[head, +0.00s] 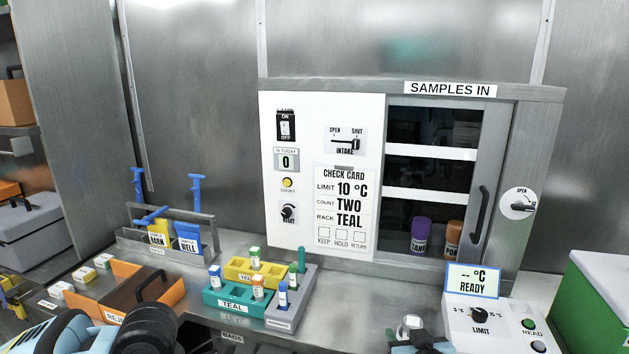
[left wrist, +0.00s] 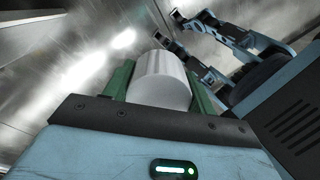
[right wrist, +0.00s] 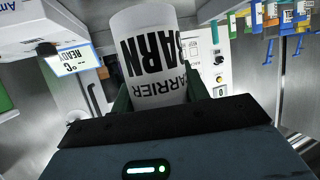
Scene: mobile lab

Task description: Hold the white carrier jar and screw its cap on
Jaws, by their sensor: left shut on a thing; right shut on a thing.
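The white carrier jar (right wrist: 150,30) fills the upper middle of the right wrist view, with black lettering reading BARN and CARRIER. My right gripper (right wrist: 160,95) is shut on it, its green fingers on both sides. In the head view a small white piece of the jar (head: 411,321) shows at the bottom edge by my right gripper (head: 414,338). My left gripper (left wrist: 161,84) is shut on a plain white cylinder (left wrist: 164,78), apparently the cap. The left fingers are outside the head view. No contact between jar and cylinder shows.
A sample cabinet (head: 326,90) with a purple jar (head: 420,232) and an orange jar (head: 453,236) stands behind. A teal rack (head: 232,306), a yellow rack (head: 257,271) and an orange tray (head: 104,303) crowd the bench. A temperature reader (head: 490,320) stands at right.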

